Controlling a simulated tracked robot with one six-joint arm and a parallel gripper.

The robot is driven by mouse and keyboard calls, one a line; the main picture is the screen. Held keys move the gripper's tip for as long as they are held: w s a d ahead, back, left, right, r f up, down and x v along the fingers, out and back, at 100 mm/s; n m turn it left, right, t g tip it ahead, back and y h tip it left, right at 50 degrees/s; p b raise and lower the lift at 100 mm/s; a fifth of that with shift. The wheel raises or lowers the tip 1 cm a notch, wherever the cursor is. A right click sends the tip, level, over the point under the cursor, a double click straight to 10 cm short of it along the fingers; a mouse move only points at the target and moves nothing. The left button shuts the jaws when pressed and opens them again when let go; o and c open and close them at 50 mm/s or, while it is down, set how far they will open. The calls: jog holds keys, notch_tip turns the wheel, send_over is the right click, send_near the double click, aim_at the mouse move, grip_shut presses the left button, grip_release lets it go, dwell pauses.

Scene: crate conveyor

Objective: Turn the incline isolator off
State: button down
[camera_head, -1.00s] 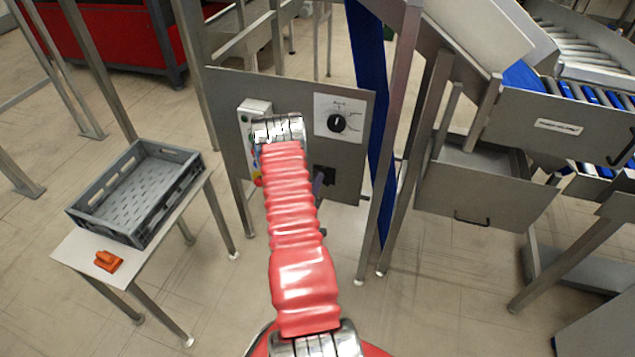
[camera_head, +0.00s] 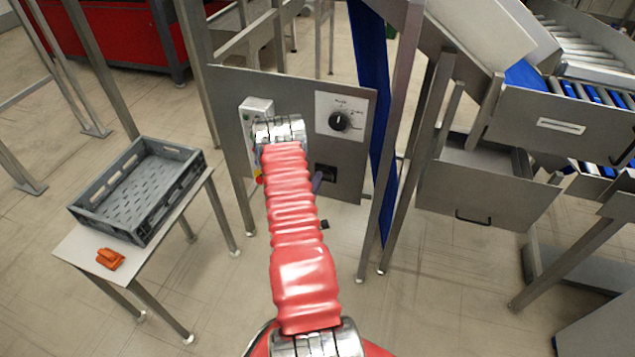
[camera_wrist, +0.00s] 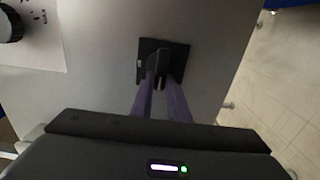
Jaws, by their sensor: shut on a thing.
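The isolator (camera_wrist: 180,50) is a small black square plate on the grey metal panel, with a small dark handle (camera_wrist: 158,82) at its middle. In the head view the isolator (camera_head: 327,171) sits low on the panel, below the dial, partly behind my arm. My gripper (camera_wrist: 162,84) has two purple-grey fingers reaching to the plate, one on each side of the handle, shut on it. In the head view my gripper (camera_head: 317,180) is mostly hidden behind my red-sleeved arm. The handle's exact angle is hard to read.
A black rotary dial (camera_head: 340,121) on a white label sits above the isolator. A control box (camera_head: 256,108) is partly hidden by my arm. A grey crate (camera_head: 77,211) and an orange object (camera_head: 109,259) stand on a side table. A metal post (camera_head: 392,130) stands right of the panel.

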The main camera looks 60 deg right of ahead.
jog(key=shift+w+a+f, duration=0.1)
jog(key=shift+w+f, duration=0.05)
jog(key=shift+w, duration=0.05)
jog(key=c, duration=2.1)
grip_release()
jog(key=o, duration=0.4)
jog(key=shift+s, duration=0.1)
jog(key=a, duration=0.4)
jog(key=s+a, duration=0.1)
jog(key=a, duration=0.4)
jog(key=s+a, duration=0.1)
jog(key=a, duration=0.3)
jog(key=shift+s+a, duration=0.1)
jog(key=shift+a, duration=0.15)
